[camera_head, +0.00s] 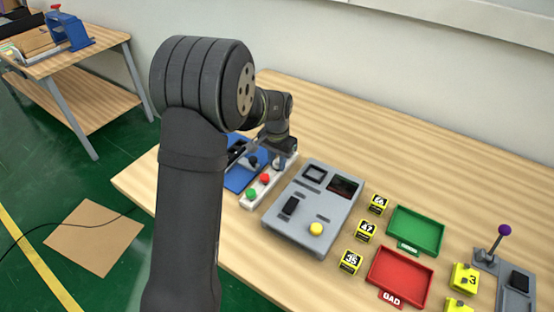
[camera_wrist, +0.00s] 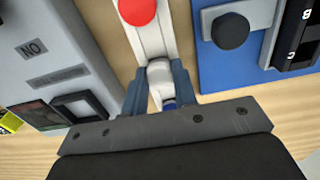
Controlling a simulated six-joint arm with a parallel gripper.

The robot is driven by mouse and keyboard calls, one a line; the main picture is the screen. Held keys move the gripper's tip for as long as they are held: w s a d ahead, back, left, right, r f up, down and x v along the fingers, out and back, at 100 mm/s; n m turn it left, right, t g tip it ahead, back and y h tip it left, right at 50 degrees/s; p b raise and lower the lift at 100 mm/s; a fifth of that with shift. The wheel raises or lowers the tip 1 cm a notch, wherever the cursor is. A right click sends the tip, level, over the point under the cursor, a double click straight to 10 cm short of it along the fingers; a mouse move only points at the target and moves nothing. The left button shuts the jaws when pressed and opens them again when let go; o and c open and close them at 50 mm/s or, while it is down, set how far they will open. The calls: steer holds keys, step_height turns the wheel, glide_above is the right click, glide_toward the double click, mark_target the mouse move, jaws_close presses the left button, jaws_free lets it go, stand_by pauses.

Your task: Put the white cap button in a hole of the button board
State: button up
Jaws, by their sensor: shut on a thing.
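The white cap button (camera_wrist: 160,72) is between my two fingers in the wrist view. My gripper (camera_wrist: 160,90) is shut on it, over the end of the white button board (camera_wrist: 150,40). I cannot tell whether the button is seated in a hole or just above it. In the head view the button board (camera_head: 257,201) lies between the blue tray and the grey box, and carries a green button (camera_head: 251,194) and a red button (camera_head: 265,178). My gripper (camera_head: 276,156) is at the board's far end there; the white button is not clearly visible.
A grey control box (camera_head: 314,207) with a yellow knob is right of the board. A blue base (camera_head: 236,178) with a black knob (camera_wrist: 231,31) is on its other side. Green (camera_head: 415,231) and red (camera_head: 400,280) trays lie farther right. The table behind is clear.

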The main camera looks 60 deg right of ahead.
steer(key=o, duration=1.5)
steer(key=shift+r, duration=3.45)
steer(key=shift+f, duration=3.55)
